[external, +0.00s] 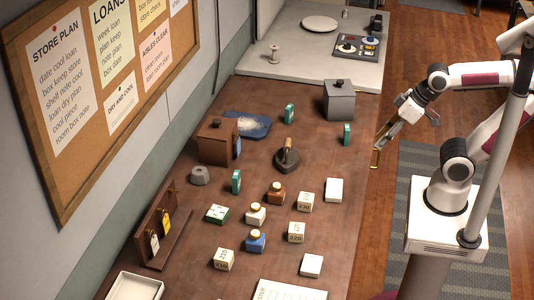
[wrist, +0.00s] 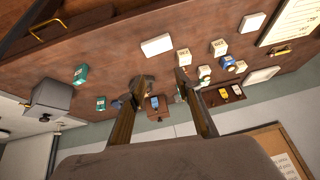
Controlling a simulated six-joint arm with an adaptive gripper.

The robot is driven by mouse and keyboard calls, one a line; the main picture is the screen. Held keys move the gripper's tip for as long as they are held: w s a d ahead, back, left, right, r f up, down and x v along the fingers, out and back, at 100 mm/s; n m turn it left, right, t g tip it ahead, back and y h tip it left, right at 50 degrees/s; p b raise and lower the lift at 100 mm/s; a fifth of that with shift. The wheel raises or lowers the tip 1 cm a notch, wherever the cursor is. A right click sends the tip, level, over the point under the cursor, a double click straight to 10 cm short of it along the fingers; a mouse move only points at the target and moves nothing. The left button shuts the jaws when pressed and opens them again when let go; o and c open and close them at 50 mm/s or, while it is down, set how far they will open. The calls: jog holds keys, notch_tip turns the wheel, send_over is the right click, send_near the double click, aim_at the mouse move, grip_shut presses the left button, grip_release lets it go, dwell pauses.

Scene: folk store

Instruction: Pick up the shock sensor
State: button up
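No object is clearly readable as the shock sensor. A small green and white block (external: 216,214) lies on the brown table at front left. Small teal upright pieces stand at the back (external: 289,114), near the right edge (external: 347,134) and left of middle (external: 236,181). Two teal pieces also show in the wrist view, one higher (wrist: 81,74) and one lower (wrist: 101,104). My gripper (external: 379,152) hangs by the table's right edge, apart from everything on it. In the wrist view my gripper (wrist: 160,82) has its fingers spread, with nothing held between them.
A grey box (external: 339,104), brown box (external: 217,142) and dark handled iron (external: 287,157) stand on the table (external: 325,245). Numbered cream blocks, inkwell-like bottles (external: 255,241) and white boxes (external: 333,190) crowd the front. Bare tabletop lies right of the iron.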

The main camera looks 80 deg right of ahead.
aim_at(347, 133)
jog(key=w+a+f+m+t, duration=0.1)
jog(key=w+f+m+t, duration=0.15)
jog(key=w, duration=0.75)
jog(key=w+f+m+t, duration=0.1)
jog(key=w+m, duration=0.3)
jog(key=w, duration=0.5)
jog(key=d+f+m+g+h, duration=0.1)
jog(key=d+f+m+h, duration=0.1)
jog(key=d+f+h, duration=0.1)
jog(key=d+f+m+g+h, duration=0.1)
jog(key=d+f+m+h, duration=0.2)
jog(key=d+f, duration=0.3)
jog(key=d+f+m+g+h, duration=0.1)
jog(key=d+f+h, duration=0.3)
jog(key=d, duration=0.4)
jog(key=shift+s+d+f+m+g+h, duration=0.25)
jog(key=shift+m+g+h, duration=0.1)
jog(key=shift+m+h, duration=0.35)
jog(key=s+d+g+h, duration=0.1)
jog(key=s, duration=0.1)
jog(key=s+d+m+g+h, duration=0.1)
jog(key=s, duration=0.1)
jog(key=s+d+h, duration=0.1)
jog(key=shift+s+d+f+g, duration=0.35)
jog(key=shift+s+d+g, duration=0.05)
jog(key=shift+s+d+r+m+h, duration=0.15)
jog(key=shift+s+m+h, duration=0.1)
jog(key=shift+s+h, duration=0.15)
jog(key=shift+d, duration=0.1)
jog(key=shift+x, duration=1.2)
